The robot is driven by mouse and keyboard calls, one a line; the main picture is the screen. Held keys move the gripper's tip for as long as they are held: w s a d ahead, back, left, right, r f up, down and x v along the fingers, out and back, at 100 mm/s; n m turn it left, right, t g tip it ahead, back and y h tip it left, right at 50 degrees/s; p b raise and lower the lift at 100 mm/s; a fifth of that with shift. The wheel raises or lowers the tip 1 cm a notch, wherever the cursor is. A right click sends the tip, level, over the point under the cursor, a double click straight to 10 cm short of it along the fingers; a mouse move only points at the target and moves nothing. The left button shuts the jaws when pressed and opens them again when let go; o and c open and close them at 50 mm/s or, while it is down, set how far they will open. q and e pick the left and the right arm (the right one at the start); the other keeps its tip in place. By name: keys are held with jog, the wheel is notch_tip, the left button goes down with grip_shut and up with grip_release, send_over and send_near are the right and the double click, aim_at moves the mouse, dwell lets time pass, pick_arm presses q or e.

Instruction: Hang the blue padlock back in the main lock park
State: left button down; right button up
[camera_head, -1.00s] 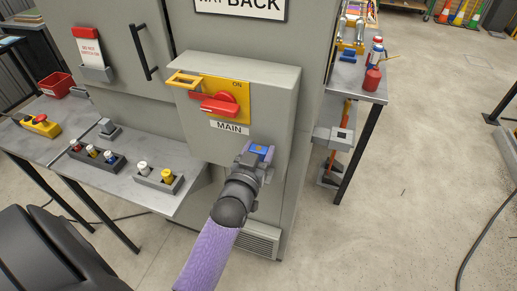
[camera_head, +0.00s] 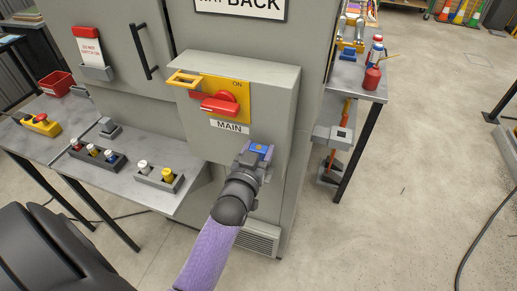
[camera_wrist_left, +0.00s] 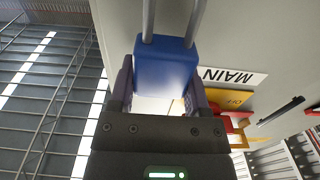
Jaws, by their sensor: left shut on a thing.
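My left gripper (camera_head: 259,154) is shut on the blue padlock (camera_head: 258,147), in front of the lower right of the MAIN switch box (camera_head: 270,78). In the left wrist view the padlock's blue body (camera_wrist_left: 166,64) sits between the fingers of the left gripper (camera_wrist_left: 162,88), and its two grey shackle legs run up out of the picture. The MAIN box carries a yellow plate (camera_head: 241,92), a red handle (camera_head: 222,103) and a yellow loop (camera_head: 186,79) at upper left. No lock park can be surely picked out. My right gripper is not in view.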

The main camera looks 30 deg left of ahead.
pick_arm(q)
jog(key=shift+f+b, duration=1.95)
jog(key=shift+f, duration=0.65)
grip_release()
jog(key=p+v, duration=0.1)
jog(key=v, duration=0.9)
